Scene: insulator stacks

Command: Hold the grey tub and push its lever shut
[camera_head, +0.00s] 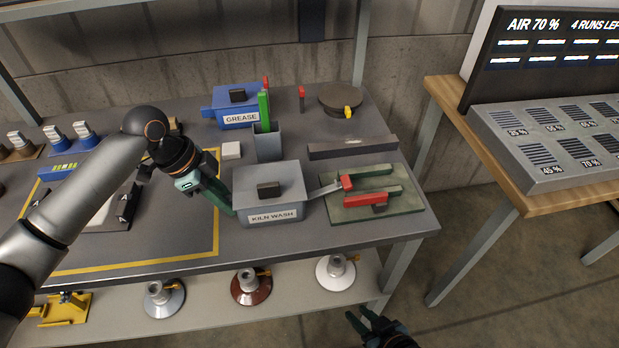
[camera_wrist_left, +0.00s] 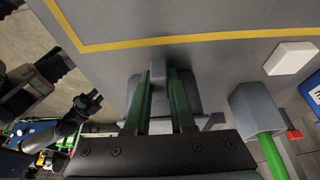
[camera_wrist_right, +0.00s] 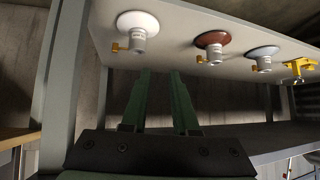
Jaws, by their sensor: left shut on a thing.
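The grey tub (camera_head: 268,212), labelled KILN WASH, stands upright on the grey bench, with a dark knob on its lid. Its lever (camera_head: 325,190) sticks out from the right side, sloping slightly up to a red tip (camera_head: 346,182) over the green tray. My left gripper (camera_head: 231,210) is at the tub's left side; in the left wrist view its green fingers (camera_wrist_left: 160,75) are closed on a grey grip of the tub. My right gripper (camera_head: 358,313) is low in front of the bench, away from the tub; its fingers (camera_wrist_right: 160,76) are apart and empty.
A green tray (camera_head: 395,208) with red and green pieces lies right of the tub. Behind stand a blue GREASE tub (camera_head: 232,103), a grey cup (camera_head: 267,146) and a dark bar (camera_head: 352,148). Insulators (camera_head: 336,272) stand on the lower shelf. A control panel table (camera_head: 560,195) stands right.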

